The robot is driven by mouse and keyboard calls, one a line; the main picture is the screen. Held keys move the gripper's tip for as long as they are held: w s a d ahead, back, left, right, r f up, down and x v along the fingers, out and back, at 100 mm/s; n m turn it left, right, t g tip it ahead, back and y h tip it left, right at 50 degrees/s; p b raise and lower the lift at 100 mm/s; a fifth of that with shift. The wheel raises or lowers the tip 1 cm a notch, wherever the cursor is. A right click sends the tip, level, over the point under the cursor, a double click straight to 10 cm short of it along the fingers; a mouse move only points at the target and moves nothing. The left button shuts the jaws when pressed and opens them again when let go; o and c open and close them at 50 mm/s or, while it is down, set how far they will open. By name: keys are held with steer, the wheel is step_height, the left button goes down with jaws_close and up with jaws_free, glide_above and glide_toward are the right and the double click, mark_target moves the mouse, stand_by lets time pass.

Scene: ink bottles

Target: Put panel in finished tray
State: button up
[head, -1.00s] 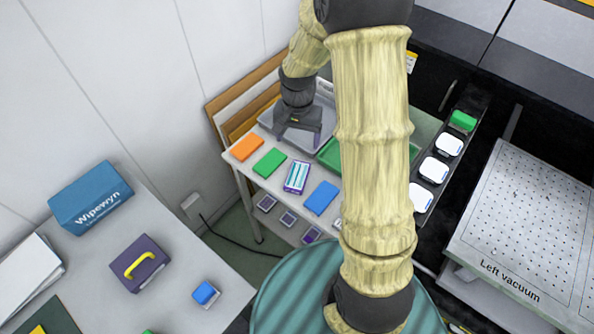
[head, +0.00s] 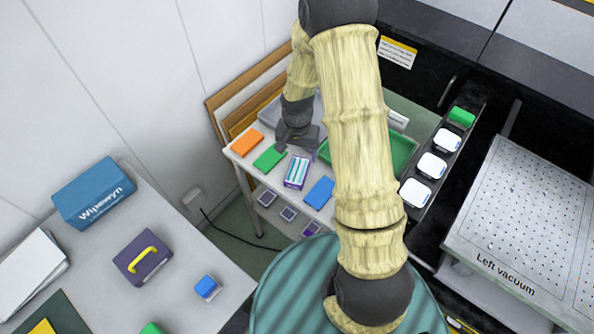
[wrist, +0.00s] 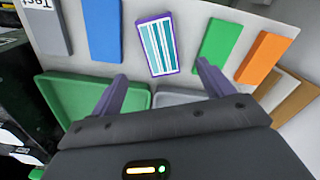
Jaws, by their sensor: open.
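A purple-framed panel with teal and white stripes (head: 297,171) lies on the white table. It also shows in the wrist view (wrist: 158,45), ahead of and between my fingertips. My gripper (head: 295,148) is open and empty, just behind the panel; in the wrist view its fingers (wrist: 162,70) are spread apart with nothing between them. A green tray (head: 407,152) is partly hidden by my arm, and it also shows in the wrist view (wrist: 58,97). A grey tray (head: 268,116) stands behind my gripper. I cannot read a label on either tray.
An orange block (head: 246,142) and a green block (head: 270,158) lie left of the panel, a blue block (head: 320,192) right of it. A black rack (head: 440,157) holds several white-topped items. A perforated vacuum table (head: 530,220) stands at the right.

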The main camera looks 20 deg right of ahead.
mark_target(297, 170)
steer(key=shift+f+p, duration=0.3)
steer(key=shift+f, duration=1.7)
steer(key=shift+w+f+p, duration=0.1)
steer(key=shift+f+p, duration=0.85)
steer(key=shift+f, duration=1.65)
steer(key=shift+c, duration=0.4)
steer(key=c, duration=1.1)
steer(key=shift+r, duration=0.15)
